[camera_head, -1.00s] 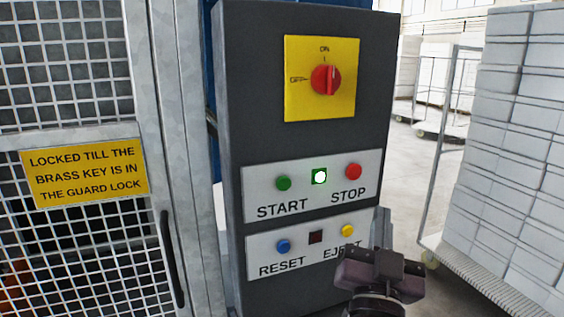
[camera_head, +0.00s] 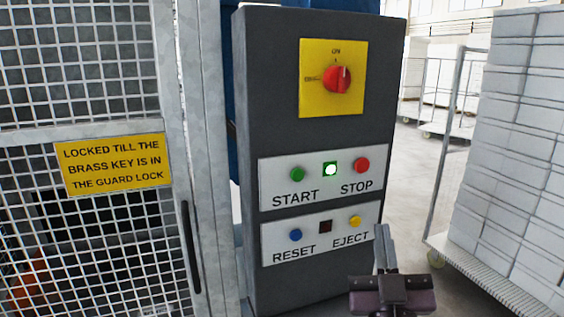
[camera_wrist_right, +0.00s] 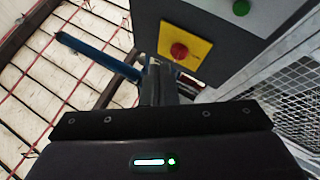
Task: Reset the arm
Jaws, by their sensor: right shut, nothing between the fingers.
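My right gripper (camera_head: 383,236) is shut and empty, low in the head view, in front of the lower right edge of the dark control box (camera_head: 280,100). It looks apart from the buttons, and all labels are clear of it. In the right wrist view its closed fingers (camera_wrist_right: 158,82) point toward the yellow plate with the red rotary switch (camera_wrist_right: 180,51). In the head view the red switch (camera_head: 337,79) has its white mark upright, near ON. The lamp (camera_head: 330,169) between START and STOP is lit; the lower square lamp (camera_head: 325,227) is dark. My left gripper is not in view.
A mesh guard door (camera_head: 80,70) with a yellow sign (camera_head: 113,165) and black handle (camera_head: 191,246) stands at left. A cart stacked with white blocks (camera_head: 515,150) stands at right. Open floor (camera_head: 412,190) shows between box and cart.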

